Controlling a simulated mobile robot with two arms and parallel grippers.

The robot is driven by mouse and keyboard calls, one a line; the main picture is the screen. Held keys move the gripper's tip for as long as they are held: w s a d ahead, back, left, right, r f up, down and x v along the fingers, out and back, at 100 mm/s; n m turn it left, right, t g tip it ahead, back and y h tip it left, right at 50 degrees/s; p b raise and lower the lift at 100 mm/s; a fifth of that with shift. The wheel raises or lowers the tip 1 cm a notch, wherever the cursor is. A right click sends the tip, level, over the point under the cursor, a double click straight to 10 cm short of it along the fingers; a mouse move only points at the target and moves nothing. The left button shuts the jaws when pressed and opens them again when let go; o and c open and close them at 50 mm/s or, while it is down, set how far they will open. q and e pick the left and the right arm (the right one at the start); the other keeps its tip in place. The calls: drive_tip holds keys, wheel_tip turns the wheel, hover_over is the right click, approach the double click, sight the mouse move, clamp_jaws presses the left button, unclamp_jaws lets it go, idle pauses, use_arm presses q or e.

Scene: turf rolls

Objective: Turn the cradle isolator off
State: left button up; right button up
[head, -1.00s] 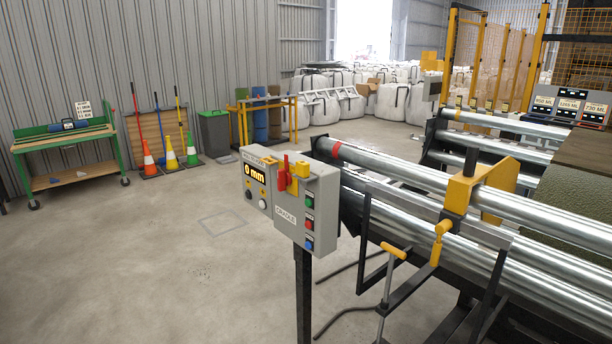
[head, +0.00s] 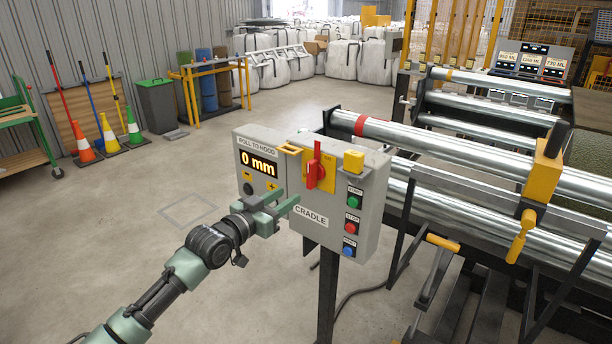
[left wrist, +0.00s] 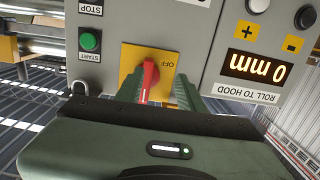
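The cradle isolator is a red handle (head: 316,172) on a yellow plate (head: 327,182) on the grey CRADLE control box (head: 375,205). The handle stands about upright in the head view. In the left wrist view, which is upside down, the red handle (left wrist: 149,78) shows between my finger tips, with OFF printed on the plate beside it. My left gripper (head: 284,199) is open, in front of the box and a little below left of the handle. I cannot tell whether it touches the handle. My right gripper is not in view.
Green, red and blue buttons (head: 351,226) sit right of the isolator. A roll-to-hood display (head: 258,164) reading 0 mm is left. A black post (head: 327,295) carries the box. Metal rollers (head: 450,150) lie behind and right.

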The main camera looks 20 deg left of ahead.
use_arm(q)
approach(308, 173)
drive_tip(key=w, duration=0.2)
drive_tip(key=shift+m+h, duration=0.3)
drive_tip(key=shift+h, duration=0.1)
drive_tip(key=x, duration=0.7)
drive_tip(key=shift+w+d+f, duration=0.1)
drive_tip(key=shift+w+d, duration=0.2)
clamp_jaws()
